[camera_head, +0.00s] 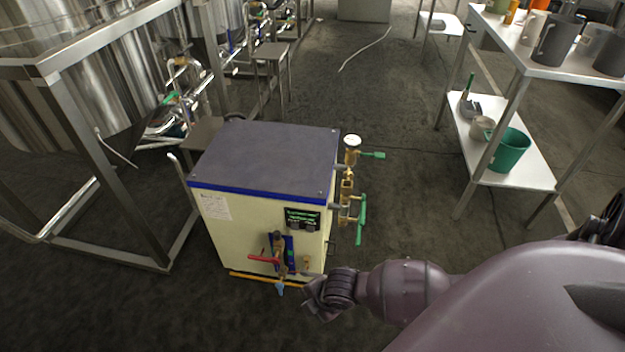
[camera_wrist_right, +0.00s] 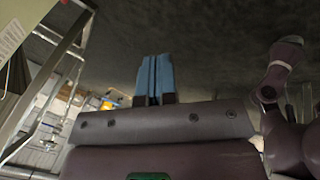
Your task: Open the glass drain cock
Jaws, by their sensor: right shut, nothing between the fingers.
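A cream cabinet (camera_head: 225,222) with a grey top and blue rim stands on the floor. On its front is a blue-backed gauge assembly (camera_head: 289,247) with brass fittings and a red lever (camera_head: 263,259) pointing left. A small brass fitting (camera_head: 307,261) sits to its right. I cannot tell which part is the glass drain cock. My right gripper (camera_head: 281,289) is low in front of the cabinet, just below the gauge; contact is unclear. In the wrist view its blue fingers (camera_wrist_right: 153,77) are together, with nothing between them. My left gripper is not in view.
Brass valves with green handles (camera_head: 361,218) stick out from the cabinet's right side. A steel tank frame (camera_head: 100,168) stands left. A white shelf table (camera_head: 505,165) with a green bucket (camera_head: 510,149) stands right. The floor between is mostly clear.

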